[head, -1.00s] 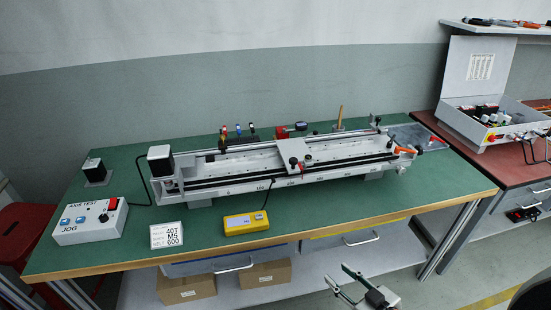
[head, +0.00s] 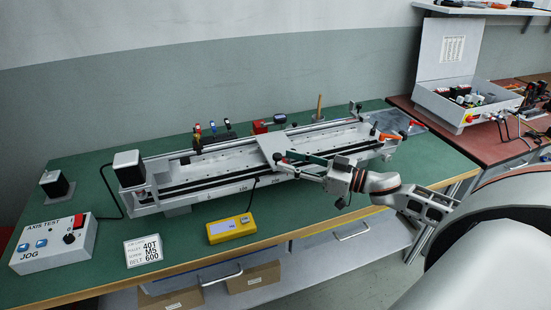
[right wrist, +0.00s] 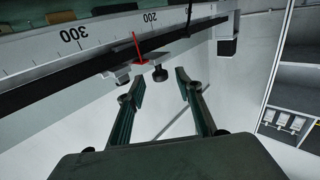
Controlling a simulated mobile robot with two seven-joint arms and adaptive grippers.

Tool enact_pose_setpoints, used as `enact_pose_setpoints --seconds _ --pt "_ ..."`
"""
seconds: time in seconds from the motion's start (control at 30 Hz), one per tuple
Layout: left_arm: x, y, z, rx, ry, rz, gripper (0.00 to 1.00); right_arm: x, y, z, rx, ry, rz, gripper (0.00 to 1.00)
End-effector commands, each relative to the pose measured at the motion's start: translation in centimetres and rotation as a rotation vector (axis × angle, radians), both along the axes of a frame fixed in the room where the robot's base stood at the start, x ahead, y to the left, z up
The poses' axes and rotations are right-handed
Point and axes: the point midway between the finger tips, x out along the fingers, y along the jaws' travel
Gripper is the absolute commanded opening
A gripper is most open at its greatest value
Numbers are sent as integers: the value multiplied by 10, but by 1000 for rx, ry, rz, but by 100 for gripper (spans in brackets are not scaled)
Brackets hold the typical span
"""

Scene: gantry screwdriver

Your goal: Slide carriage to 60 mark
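The carriage (head: 270,146) is a light plate across the long rail unit (head: 205,185), near its middle. In the right wrist view a red pointer (right wrist: 138,47) under the scale (right wrist: 105,36) stands between the 200 and 300 marks, closer to 200. A dark knob (right wrist: 160,75) hangs below the carriage's front edge. My right gripper (right wrist: 160,80) is open, with its fingertips on either side of the knob's line and no clear contact. In the head view the right gripper (head: 281,161) reaches the carriage's front from the right. My left gripper is not in view.
A jog box (head: 52,243), a label card (head: 143,250) and a yellow meter (head: 231,228) sit on the green bench in front of the rail. A motor (head: 128,168) stands at the rail's left end. An orange-red handle (head: 390,137) is at its right end.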

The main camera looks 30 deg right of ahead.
Motion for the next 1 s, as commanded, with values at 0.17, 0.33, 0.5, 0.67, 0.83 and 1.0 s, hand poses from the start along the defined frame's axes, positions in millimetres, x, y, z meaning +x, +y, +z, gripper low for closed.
enact_pose_setpoints --seconds 0.17,0.33,0.5,0.67,0.83,1.0 --pt "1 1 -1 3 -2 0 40 19 12 1 1 -3 -1 35" --pt "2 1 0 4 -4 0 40 31 19 0 2 0 -1 35" --pt "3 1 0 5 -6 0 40 36 23 -1 0 0 -1 35" --pt "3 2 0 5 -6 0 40 37 23 -1 -1 1 -1 35" --pt "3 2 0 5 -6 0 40 37 23 -1 0 1 -1 25" --pt "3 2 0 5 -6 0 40 37 23 -1 0 1 -1 0"
